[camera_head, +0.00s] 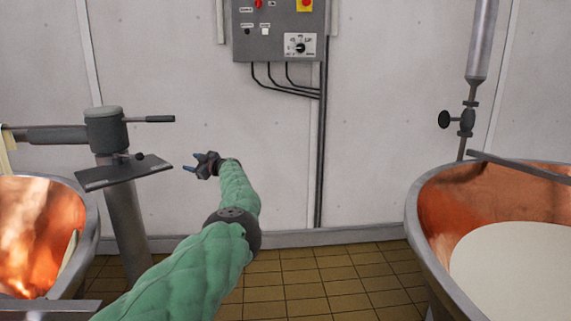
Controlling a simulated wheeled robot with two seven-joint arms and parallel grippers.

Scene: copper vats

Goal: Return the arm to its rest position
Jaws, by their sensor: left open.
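My left arm, in a green quilted sleeve, reaches from the bottom left up to the middle of the head view. Its left gripper (188,162) is small in the picture, with its bluish fingertips apart and pointing left. Nothing shows between the fingers. It appears just right of the dark flat plate (125,173) on the grey post, with the pale wall behind it. My right gripper does not show.
A copper vat (80,215) stands at left. Another copper vat (425,205) with pale liquid stands at right, below a valve pipe (467,122). A grey control box (270,40) hangs on the wall. Tiled floor (320,275) lies clear between the vats.

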